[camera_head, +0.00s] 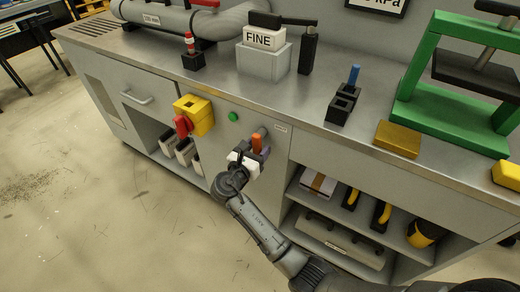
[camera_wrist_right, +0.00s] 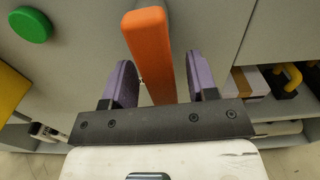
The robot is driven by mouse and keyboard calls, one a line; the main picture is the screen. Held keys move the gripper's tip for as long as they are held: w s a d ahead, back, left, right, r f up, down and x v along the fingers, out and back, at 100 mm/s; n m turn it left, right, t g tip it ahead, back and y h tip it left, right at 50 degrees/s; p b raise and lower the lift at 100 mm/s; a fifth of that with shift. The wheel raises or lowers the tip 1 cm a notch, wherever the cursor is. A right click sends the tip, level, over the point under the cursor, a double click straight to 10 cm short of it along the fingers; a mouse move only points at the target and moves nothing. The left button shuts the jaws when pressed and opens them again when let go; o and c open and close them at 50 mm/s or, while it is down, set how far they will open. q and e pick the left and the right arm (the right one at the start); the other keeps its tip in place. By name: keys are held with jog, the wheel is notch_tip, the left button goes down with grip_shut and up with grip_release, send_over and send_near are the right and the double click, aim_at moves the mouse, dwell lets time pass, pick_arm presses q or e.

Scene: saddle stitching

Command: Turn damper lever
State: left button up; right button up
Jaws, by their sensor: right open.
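The damper lever is an orange bar (camera_head: 257,141) on the front panel of the grey cabinet, below the countertop edge. In the right wrist view the orange lever (camera_wrist_right: 150,50) stands between the two purple fingers, tilted slightly. My right gripper (camera_head: 258,151) is at the lever, and it also shows in the right wrist view (camera_wrist_right: 162,80). Its fingers are open, one on each side of the lever, with a visible gap on the right and a smaller one on the left. The lever's lower end is hidden behind the gripper body. My left gripper is out of view.
A green button (camera_head: 233,117) and a yellow box with a red knob (camera_head: 182,125) sit left of the lever. Open shelves (camera_head: 345,215) lie to the right. The countertop (camera_head: 215,85) overhangs above and carries a block marked FINE (camera_head: 262,58).

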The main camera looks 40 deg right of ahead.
jog(key=shift+x, duration=0.9)
grip_shut()
